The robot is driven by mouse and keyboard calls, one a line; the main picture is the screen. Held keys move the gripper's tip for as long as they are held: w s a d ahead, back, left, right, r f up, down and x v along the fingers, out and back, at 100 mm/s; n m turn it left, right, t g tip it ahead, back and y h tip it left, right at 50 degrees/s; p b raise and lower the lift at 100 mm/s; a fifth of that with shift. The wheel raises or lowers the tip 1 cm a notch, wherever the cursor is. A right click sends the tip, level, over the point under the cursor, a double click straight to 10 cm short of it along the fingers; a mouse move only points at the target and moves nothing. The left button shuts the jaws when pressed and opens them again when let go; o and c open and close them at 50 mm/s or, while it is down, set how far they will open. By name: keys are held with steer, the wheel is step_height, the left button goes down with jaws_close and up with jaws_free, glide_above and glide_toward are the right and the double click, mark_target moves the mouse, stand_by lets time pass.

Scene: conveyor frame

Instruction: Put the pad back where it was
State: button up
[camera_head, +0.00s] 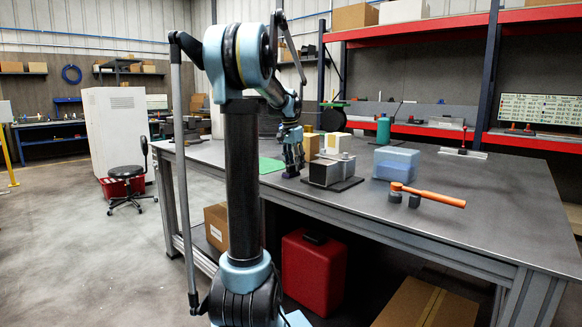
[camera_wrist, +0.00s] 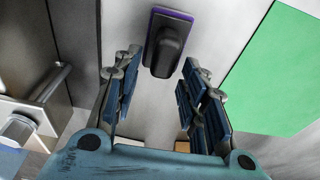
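The pad (camera_wrist: 168,45) is a dark block with a raised grip and a purple edge. In the wrist view it lies on the grey table top, ahead of my fingertips and roughly in line with the gap between them. My gripper (camera_wrist: 161,63) is open, with blue-padded fingers apart and nothing between them. In the head view my gripper (camera_head: 293,160) points down close above the table near its left edge. A bit of purple at its tip there is too small to make out well.
A green mat (camera_wrist: 277,75) lies right of the pad. In the head view, a metal block on a dark plate (camera_head: 345,184) stands close right of my gripper, with boxes behind. Further right are a translucent blue box (camera_head: 396,162) and an orange-handled tool (camera_head: 430,194).

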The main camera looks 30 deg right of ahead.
step_height(320, 180, up, 12)
steer(key=a, duration=0.2)
steer(key=s+a+f+n, duration=0.3)
steer(key=s+a+f, duration=0.1)
steer(key=a, duration=0.6)
steer(key=s+a+f+n+y, duration=0.1)
steer(key=s+a+f+n, duration=0.4)
steer(key=s+a+f, duration=0.7)
steer(key=s+a+f+n+t, duration=0.1)
steer(key=s+a+f+n, duration=0.5)
steer(key=s+a+f, duration=0.7)
step_height(320, 180, down, 4)
steer(key=shift+a+f+t+y, duration=0.2)
steer(key=shift+a+t+y, duration=0.1)
steer(key=shift+y, duration=0.1)
steer(key=shift+w, duration=0.1)
